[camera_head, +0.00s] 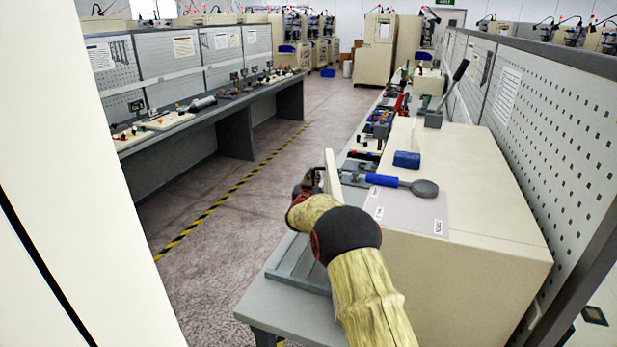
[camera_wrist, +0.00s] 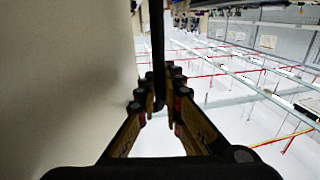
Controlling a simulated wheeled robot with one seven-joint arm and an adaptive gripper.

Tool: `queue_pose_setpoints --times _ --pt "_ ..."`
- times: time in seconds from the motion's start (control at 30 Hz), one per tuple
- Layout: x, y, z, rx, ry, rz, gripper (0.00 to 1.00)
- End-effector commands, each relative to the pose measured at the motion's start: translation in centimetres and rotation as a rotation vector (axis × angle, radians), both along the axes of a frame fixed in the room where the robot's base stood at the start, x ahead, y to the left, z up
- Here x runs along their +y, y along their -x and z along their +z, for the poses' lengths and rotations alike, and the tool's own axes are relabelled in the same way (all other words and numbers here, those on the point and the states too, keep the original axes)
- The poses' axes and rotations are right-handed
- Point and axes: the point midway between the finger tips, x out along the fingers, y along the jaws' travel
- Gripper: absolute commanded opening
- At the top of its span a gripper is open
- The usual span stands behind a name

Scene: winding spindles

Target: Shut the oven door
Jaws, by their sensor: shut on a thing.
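The oven is a large cream box (camera_head: 480,240) on the bench at the right in the head view. Its door (camera_head: 332,176) shows as a thin cream panel, nearly edge-on, standing out from the box's front. It fills the left of the wrist view as a beige surface (camera_wrist: 60,90). My gripper (camera_head: 310,182) is at the door's outer face, partly hidden behind my wrist. In the wrist view my gripper (camera_wrist: 160,100) has its fingers around a dark upright bar, the door handle (camera_wrist: 158,45), and is shut on it. The oven's inside is hidden.
A blue-handled tool (camera_head: 400,184) and a blue block (camera_head: 406,159) lie on the oven's top. The grey bench (camera_head: 300,312) runs under it, with tools farther back. A perforated panel (camera_head: 560,130) stands at the right. The floor aisle (camera_head: 235,235) at the left is clear.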

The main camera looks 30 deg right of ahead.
Motion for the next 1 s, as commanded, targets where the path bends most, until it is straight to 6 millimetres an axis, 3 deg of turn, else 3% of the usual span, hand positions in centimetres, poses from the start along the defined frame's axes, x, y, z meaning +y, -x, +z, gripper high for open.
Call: queue_pose_setpoints --times 0.23,0.27,0.57,1.0 --pt "0.03 0.08 -0.42 0.005 -0.002 0.000 0.00" --pt "0.03 0.08 -0.42 0.005 -0.002 0.000 0.09" --pt "0.05 0.02 -0.20 0.002 0.000 0.001 0.26" --pt "0.70 0.67 -0.11 0.002 0.000 0.002 0.26"
